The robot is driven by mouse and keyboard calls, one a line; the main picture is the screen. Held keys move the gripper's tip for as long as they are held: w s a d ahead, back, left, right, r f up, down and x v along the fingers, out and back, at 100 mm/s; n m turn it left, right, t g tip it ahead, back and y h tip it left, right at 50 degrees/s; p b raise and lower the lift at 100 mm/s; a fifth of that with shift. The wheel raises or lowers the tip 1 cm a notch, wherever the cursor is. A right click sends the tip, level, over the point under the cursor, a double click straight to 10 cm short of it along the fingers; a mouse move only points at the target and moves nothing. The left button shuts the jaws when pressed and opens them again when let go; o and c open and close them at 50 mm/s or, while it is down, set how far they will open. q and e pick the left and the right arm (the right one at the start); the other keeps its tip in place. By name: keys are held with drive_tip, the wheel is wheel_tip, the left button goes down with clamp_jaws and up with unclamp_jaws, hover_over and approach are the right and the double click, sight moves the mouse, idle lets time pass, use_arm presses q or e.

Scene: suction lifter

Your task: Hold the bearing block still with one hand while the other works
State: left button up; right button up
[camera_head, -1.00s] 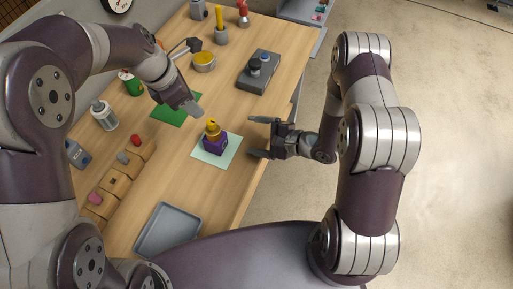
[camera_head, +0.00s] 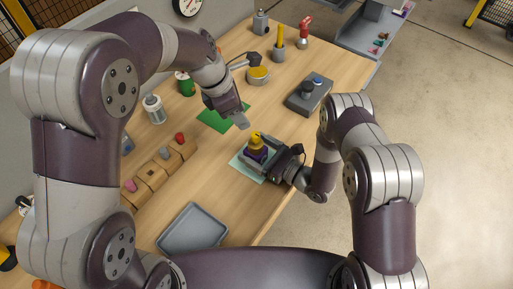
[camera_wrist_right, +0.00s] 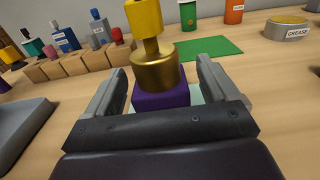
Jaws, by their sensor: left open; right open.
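The bearing block (camera_head: 257,154) is a purple block with a brass, yellow-topped piece (camera_head: 256,140) upright on it. It sits on a pale green mat (camera_head: 238,163). In the right wrist view the purple block (camera_wrist_right: 160,97) stands between the two fingers of my right gripper (camera_wrist_right: 160,85); the brass part (camera_wrist_right: 157,70) rises above them. My right gripper (camera_head: 262,157) is open around the block, with gaps showing on both sides in the wrist view. My left gripper (camera_head: 241,123) is open, above and behind the block near the dark green mat (camera_head: 213,121).
A grey tray (camera_head: 193,229) lies at the near table edge. A row of wooden holders (camera_head: 152,173) with small coloured pieces stands to the left.

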drive_tip(key=shift+w+a, duration=0.1)
drive_tip(key=shift+a, duration=0.15)
drive_tip(key=c, duration=1.2)
drive_tip(key=shift+o, duration=0.2)
